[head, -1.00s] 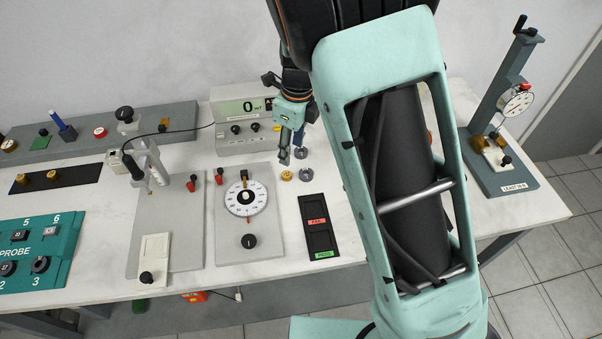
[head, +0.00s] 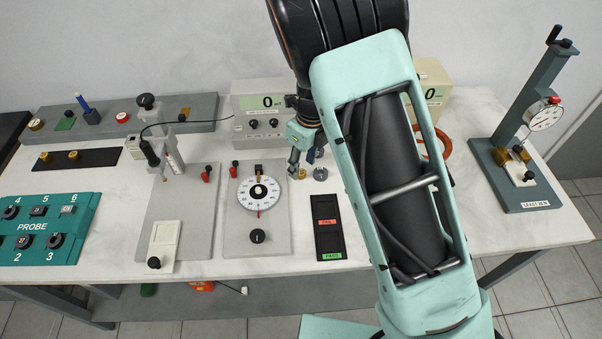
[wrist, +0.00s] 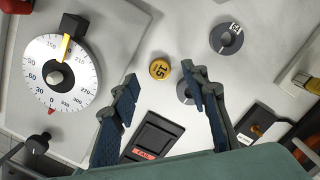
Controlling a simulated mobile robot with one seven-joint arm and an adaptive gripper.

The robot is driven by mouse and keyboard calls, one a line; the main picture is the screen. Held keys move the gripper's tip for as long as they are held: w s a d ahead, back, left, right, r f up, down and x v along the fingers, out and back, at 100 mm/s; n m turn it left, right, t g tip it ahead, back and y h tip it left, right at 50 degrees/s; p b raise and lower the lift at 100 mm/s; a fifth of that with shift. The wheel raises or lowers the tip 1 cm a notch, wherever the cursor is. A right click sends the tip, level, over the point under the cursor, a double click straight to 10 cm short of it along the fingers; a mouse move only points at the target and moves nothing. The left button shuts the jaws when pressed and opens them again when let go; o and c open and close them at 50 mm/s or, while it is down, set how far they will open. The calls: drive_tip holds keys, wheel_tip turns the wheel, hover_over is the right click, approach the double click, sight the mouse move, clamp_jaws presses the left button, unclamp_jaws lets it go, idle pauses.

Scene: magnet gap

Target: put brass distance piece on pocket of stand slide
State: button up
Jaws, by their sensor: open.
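The brass distance piece (wrist: 160,69), a small round disc marked 15, lies on the white bench top. It also shows in the head view (head: 301,174), right of the dial plate. My gripper (wrist: 160,73) is open and empty, with the piece in view between its fingertips. In the head view my gripper (head: 294,165) is just beside the piece, partly hidden by my arm. A stand with a probe (head: 166,150) rises from the grey plate at left. A gauge stand (head: 525,110) is at right. I cannot tell which bears the slide pocket.
Two dark grey round pieces (wrist: 227,38) (wrist: 185,92) lie close by, one partly behind a finger. A dial plate (head: 275,220) is at left, and a black tray with red and green labels (head: 318,239) is in front. A meter box (head: 245,133) stands behind.

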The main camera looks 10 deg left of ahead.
drive_tip(key=shift+w+a+f, duration=0.1)
drive_tip(key=shift+a+f, duration=0.05)
drive_tip(key=shift+f, duration=1.15)
clamp_jaws()
drive_tip(key=shift+r, duration=0.15)
drive_tip(key=shift+r, duration=0.65)
drive_tip(key=s+d+r+p, duration=0.1)
drive_tip(key=s+r+p, duration=0.1)
drive_tip(key=s+r, duration=1.1)
drive_tip(key=w+d+r+n+g+p, duration=0.1)
drive_tip(key=w+d+n, duration=0.3)
drive_tip(key=d+n, duration=0.7)
drive_tip(key=w+d+n+g+h+p, duration=0.1)
drive_tip(key=w+d+n+p, duration=0.3)
drive_tip(key=d+n, duration=0.7)
drive_tip(key=shift+w+d+r+n, duration=0.4)
drive_tip(key=shift+n, duration=0.7)
